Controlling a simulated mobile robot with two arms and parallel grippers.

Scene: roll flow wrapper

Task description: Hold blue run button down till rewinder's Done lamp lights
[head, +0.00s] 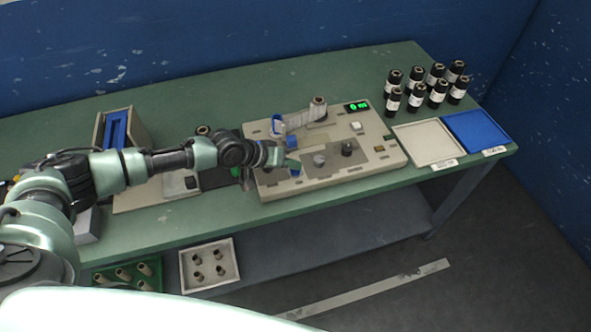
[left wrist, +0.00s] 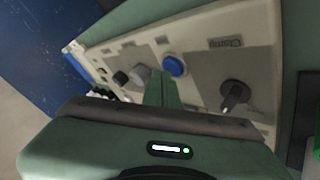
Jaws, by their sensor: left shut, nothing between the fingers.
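The rewinder (head: 375,168) is a beige machine on the green table, with a lit green display (head: 357,106) on its upper right. A round blue button (head: 296,171) sits on its front panel; it also shows in the left wrist view (left wrist: 175,65), inside a pale ring. My left gripper (head: 291,163) is shut and empty, its green fingertips right at the blue button. In the left wrist view the fingers (left wrist: 162,82) end just beside the button; I cannot tell whether they touch it. I cannot pick out a lit Done lamp. My right gripper is not in view.
Several black rolls (head: 437,92) stand at the back right, behind a white tray (head: 428,142) and a blue tray (head: 478,132). Dark knobs (head: 347,147) rise from the rewinder panel. Bins of cores (head: 210,264) sit below the table's front edge.

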